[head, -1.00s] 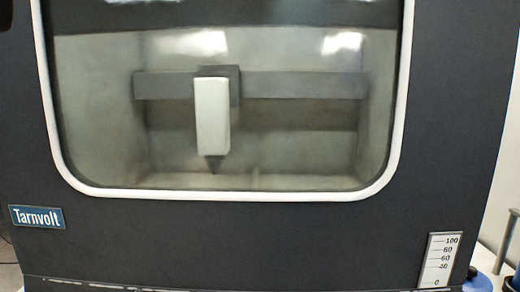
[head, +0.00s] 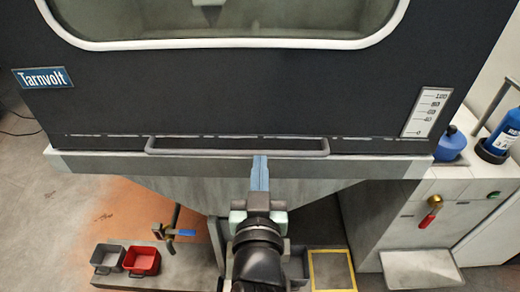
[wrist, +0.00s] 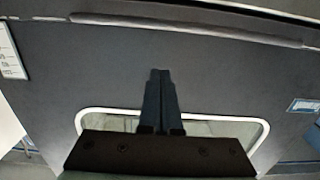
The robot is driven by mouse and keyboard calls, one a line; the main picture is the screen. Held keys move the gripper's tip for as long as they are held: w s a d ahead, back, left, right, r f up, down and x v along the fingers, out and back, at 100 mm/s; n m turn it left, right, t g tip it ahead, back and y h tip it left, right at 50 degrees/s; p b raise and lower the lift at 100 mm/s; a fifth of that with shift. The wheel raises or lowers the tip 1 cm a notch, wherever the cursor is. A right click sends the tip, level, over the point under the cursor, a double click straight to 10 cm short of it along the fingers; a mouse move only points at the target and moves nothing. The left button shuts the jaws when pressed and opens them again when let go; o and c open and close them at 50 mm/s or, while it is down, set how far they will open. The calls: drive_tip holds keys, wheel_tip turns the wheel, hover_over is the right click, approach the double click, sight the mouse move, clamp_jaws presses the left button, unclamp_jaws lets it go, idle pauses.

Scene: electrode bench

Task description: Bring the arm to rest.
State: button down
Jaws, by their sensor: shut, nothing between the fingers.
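My gripper (head: 260,172) shows in the lower middle of the head view, in front of the dark cabinet (head: 250,95) marked Tarnvolt. Its two blue-grey fingers are together and empty. They point at the cabinet's lower edge, just below the long bar handle (head: 238,146). In the wrist view the fingers (wrist: 158,88) are together against the dark cabinet front, with the window frame beyond them. I cannot tell from these views whether the fingertips touch anything.
A grey bin (head: 108,258) and a red bin (head: 142,260) sit low at left, near a blue-handled valve (head: 180,233). At right are a red-handled lever (head: 430,211), a blue bottle (head: 505,132) and a grey ledge (head: 420,268). A yellow-framed panel (head: 332,270) lies low, right of my arm.

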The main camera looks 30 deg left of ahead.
drive_tip(key=shift+b+v, duration=0.3)
drive_tip(key=shift+v, duration=1.9)
drive_tip(key=shift+r, duration=0.1)
drive_tip(key=w+d+r+m+t+h, duration=0.1)
drive_tip(key=w+d+r+t, duration=0.15)
drive_tip(key=r, duration=0.45)
drive_tip(key=w+d+r+t+h, duration=0.1)
drive_tip(key=d+r+t, duration=0.15)
drive_tip(key=r, duration=0.35)
drive_tip(key=w+d+r+m+t+h, duration=0.1)
drive_tip(key=w+d+r, duration=0.1)
drive_tip(key=d+r, duration=0.35)
drive_tip(key=s+d+r+m+t+h, duration=0.2)
drive_tip(key=s+d+r+t+h, duration=0.15)
drive_tip(key=r, duration=0.65)
drive_tip(key=s+d+r+m+t+h, duration=0.2)
drive_tip(key=s+d+r+t+h, duration=0.15)
drive_tip(key=r, duration=0.75)
wheel_tip(320, 180, up, 15)
drive_tip(key=y+p, duration=0.1)
drive_tip(key=p, duration=1.4)
drive_tip(key=shift+d+g, duration=0.25)
drive_tip(key=shift+g, duration=0.05)
